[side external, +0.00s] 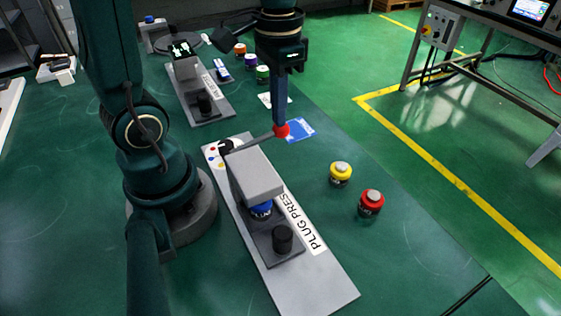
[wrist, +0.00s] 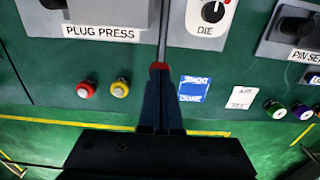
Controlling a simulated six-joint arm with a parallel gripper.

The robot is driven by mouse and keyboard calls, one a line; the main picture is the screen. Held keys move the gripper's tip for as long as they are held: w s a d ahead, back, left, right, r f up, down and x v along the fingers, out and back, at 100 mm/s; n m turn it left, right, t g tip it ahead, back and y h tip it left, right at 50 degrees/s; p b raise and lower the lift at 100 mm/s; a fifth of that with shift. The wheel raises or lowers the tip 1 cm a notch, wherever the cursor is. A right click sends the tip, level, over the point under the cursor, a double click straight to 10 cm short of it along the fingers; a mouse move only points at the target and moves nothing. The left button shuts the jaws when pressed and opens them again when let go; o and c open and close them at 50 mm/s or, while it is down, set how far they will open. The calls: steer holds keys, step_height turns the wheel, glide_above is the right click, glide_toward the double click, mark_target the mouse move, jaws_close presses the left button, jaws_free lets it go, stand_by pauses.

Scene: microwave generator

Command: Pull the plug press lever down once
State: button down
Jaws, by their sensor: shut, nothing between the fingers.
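The plug press (side external: 255,172) is a grey block on a long grey base labelled PLUG PRESS, whose label also shows in the wrist view (wrist: 100,33). Its lever (side external: 255,139) is a thin dark rod reaching out from the press, close to level, and ending in a red knob (side external: 283,131). My gripper (side external: 280,121) points down with its fingers shut and empty, its tips right at the top of the red knob. In the wrist view the knob (wrist: 159,66) sits at the fingertips (wrist: 160,75); I cannot tell whether they touch. A blue part (side external: 261,210) stands under the press head.
A black cylinder (side external: 282,239) stands on the press base. A yellow plug (side external: 340,173) and a red plug (side external: 371,204) stand to the right. A blue card (side external: 300,130) lies beside the knob. A second station (side external: 196,92) and several coloured plugs are behind.

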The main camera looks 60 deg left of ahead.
steer(key=shift+f, duration=1.8)
stand_by(0.5)
stand_by(0.5)
steer(key=shift+r, duration=5.05)
